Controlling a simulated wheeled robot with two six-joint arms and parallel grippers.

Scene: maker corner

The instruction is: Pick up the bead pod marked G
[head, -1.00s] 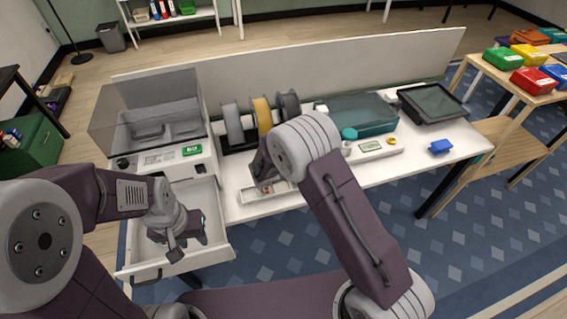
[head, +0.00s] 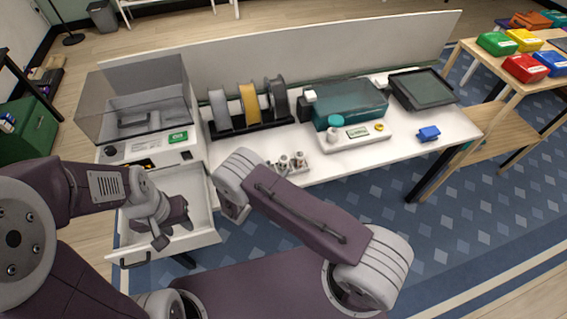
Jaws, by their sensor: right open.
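Several small pods (head: 290,162) with pale sides and dark tops stand in a narrow tray near the front edge of the white table. Their letters are too small to read, so I cannot tell which is G. My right gripper (head: 234,208) is to the left of and nearer than the tray, mostly hidden under its wrist, open, with nothing seen in it. My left gripper (head: 168,228) hangs over the open drawer; its fingers are too unclear to show whether they are apart.
The open drawer (head: 202,238) juts out at the table's front left, below a clear-lidded machine (head: 135,105). Filament spools (head: 249,103), a teal-lidded case (head: 350,102), a scale (head: 360,136) and a blue block (head: 428,134) stand on the table. Coloured boxes are at the right.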

